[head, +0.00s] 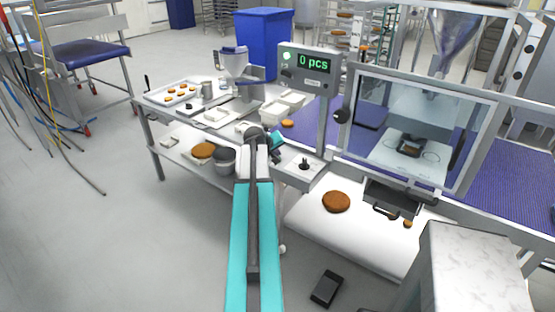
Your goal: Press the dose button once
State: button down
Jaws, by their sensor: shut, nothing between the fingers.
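A grey control box (309,72) on a post has a display (314,63) reading "0 pcs" in green. A green light (287,55) and a dark knob (287,73) sit left of the display. Below it, a grey console plate (292,176) carries a small black control (305,164). I cannot tell which of these is the dose button. My gripper (278,150) is at the end of my arm, over the left part of this plate. It is shut and small in view; I cannot tell whether it touches anything. Its fingertips are partly hidden by my own arm.
A clear-fronted dosing machine (420,128) stands right, under a hopper (457,45). A filled round (336,201) lies on a white surface below. A steel table (150,118) with a tray (172,101) of rounds stands left. A black pedal-like block (327,289) lies on the floor.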

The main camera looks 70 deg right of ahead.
jog(key=shift+f+b, duration=0.4)
jog(key=shift+f, duration=0.2)
dwell(0.7)
jog(key=shift+r, duration=0.2)
jog(key=shift+r+p, duration=0.45)
jog(key=shift+r, duration=0.35)
jog(key=shift+r, duration=0.15)
jog(key=shift+r+p, duration=1.2)
jog(key=shift+r, duration=1.2)
jog(key=shift+w, duration=0.1)
